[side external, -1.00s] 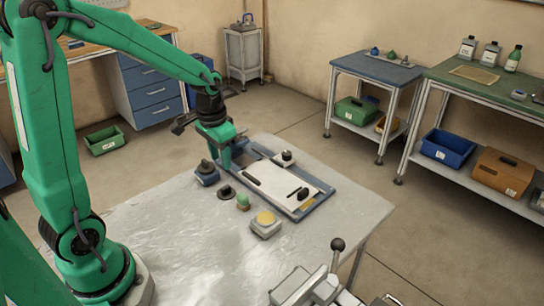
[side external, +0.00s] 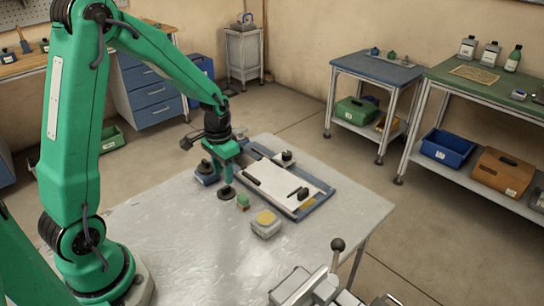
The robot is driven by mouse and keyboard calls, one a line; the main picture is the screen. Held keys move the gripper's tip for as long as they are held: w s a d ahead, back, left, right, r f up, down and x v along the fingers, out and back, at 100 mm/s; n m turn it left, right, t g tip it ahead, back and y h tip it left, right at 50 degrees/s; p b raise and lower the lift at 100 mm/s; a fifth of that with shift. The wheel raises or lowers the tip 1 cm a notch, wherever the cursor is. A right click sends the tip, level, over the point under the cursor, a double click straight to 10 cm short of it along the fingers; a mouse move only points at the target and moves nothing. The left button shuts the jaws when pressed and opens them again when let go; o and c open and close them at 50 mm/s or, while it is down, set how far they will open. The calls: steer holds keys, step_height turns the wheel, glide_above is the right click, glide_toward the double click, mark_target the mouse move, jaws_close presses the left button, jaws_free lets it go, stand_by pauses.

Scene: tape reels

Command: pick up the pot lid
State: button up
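No thing in view is plainly a pot lid. The likeliest is a small dark round piece (side external: 226,194) on the table, low and too small to make out well. My gripper (side external: 227,182) points down directly over it, with its fingertips at or just above it. I cannot tell whether they touch it, or how far apart the fingers are. The gripper hides part of the piece.
A blue-grey block with a dark knob (side external: 205,178) stands left of the gripper. A small green piece (side external: 243,202) and a yellow-topped box (side external: 266,226) lie to the right. A blue-edged board (side external: 310,208) with dark-knobbed parts lies behind. The table's front left (side external: 170,245) is clear.

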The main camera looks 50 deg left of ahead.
mark_target(225, 187)
steer(key=shift+w+f, duration=0.1)
steer(key=shift+f, duration=2.5)
jaws_close()
